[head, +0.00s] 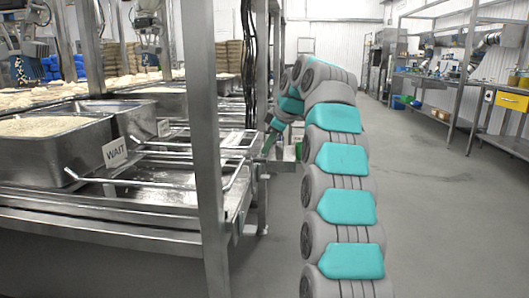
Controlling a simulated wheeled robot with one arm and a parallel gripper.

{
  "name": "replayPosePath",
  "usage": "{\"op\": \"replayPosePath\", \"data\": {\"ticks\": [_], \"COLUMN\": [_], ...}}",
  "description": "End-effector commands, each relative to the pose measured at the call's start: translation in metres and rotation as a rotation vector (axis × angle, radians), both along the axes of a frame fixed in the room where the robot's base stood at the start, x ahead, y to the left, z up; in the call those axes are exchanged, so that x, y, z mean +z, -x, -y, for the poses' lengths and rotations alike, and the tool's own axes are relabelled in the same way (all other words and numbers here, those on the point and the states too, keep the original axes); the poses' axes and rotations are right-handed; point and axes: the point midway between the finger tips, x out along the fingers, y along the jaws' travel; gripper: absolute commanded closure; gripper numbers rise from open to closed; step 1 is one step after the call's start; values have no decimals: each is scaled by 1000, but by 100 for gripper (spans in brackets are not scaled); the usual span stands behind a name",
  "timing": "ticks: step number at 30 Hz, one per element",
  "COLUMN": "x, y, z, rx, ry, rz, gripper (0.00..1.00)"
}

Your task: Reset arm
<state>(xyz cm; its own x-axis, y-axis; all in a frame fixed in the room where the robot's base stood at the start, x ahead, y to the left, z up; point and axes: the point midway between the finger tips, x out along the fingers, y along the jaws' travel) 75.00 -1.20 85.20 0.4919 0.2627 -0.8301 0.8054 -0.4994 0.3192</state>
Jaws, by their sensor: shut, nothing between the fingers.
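My arm rises from the bottom right of centre in the head view and bends over to the left at its top. My gripper (267,148) is at the far end of the arm, small and low, beside the right end of the steel rack (212,215). It is shut and holds nothing. Its fingertips are hard to make out against the metal behind them. I cannot tell whether it touches the rack.
A steel tray of rice (65,165) stands on the rack at left, near a "WAIT" sign (115,153). Steel rails (190,165) and an upright post (208,120) are close to my arm. A workbench (480,85) stands far right. The grey floor (430,220) between is clear.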

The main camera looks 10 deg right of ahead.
Motion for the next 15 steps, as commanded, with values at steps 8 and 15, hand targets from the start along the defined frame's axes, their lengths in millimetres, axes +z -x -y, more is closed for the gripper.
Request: {"op": "replayPosePath", "data": {"ticks": [8, 15], "x": [25, 45], "y": [7, 15], "z": [9, 16], "rx": [-1, -1], "ry": [1, 0], "rz": [2, -2], "gripper": [100, 100]}}
